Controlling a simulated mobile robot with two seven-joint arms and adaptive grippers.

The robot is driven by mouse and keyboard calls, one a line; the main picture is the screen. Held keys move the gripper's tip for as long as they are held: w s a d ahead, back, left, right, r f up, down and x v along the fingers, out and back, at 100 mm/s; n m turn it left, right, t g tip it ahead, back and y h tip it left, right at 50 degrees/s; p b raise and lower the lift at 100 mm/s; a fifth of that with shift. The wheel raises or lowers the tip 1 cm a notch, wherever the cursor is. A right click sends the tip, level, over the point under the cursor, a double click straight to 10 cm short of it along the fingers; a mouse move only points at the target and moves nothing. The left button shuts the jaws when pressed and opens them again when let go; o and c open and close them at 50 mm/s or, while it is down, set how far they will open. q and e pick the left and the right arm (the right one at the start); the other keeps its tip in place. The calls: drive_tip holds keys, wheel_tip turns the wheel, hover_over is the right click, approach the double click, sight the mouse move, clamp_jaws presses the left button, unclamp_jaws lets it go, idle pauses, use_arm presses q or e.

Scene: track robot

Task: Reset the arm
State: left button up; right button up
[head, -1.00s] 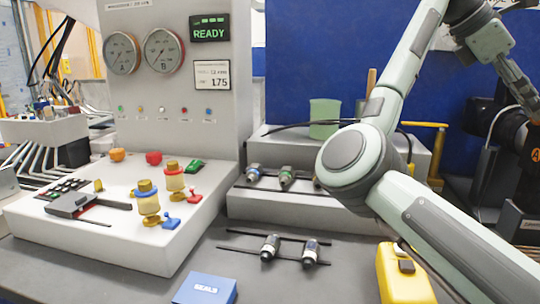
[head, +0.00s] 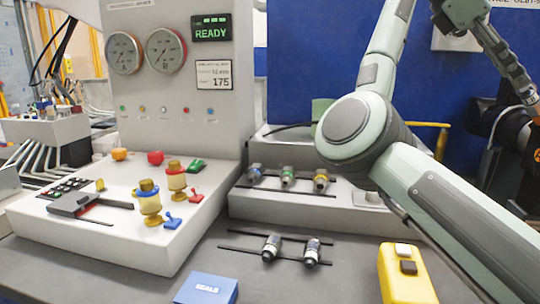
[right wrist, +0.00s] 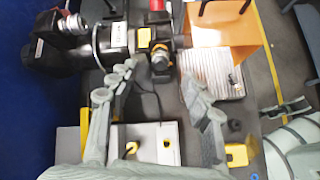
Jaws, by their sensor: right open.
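My right arm (head: 435,195) rises from the lower right of the head view, bends at a large round joint (head: 346,119) and runs up past the top edge. My right gripper (head: 525,94) is at the upper right, partly cut off, with a finger slanting down beside dark equipment. In the right wrist view its two fingers stand wide apart with nothing between them (right wrist: 158,85). Below and between them is a grey-white box with yellow parts (right wrist: 145,140). My left gripper is not in view.
A grey console (head: 75,235) with gauges and a READY display stands left. Several connectors lie on racks on a stepped shelf (head: 290,213) and the bench. A blue SEALS box (head: 206,288) and a yellow block (head: 405,275) are in front. Dark machinery (right wrist: 60,50) lies beyond the gripper.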

sight(525, 89)
drive_tip(key=x, duration=0.7)
drive_tip(key=n, duration=0.5)
drive_tip(key=shift+a, duration=0.1)
drive_tip(key=n, duration=0.7)
drive_tip(key=m, duration=0.5)
drive_tip(key=shift+m, duration=0.4)
drive_tip(key=m, duration=1.6)
drive_tip(key=shift+s+r, duration=0.1)
drive_tip(key=shift+s, duration=0.05)
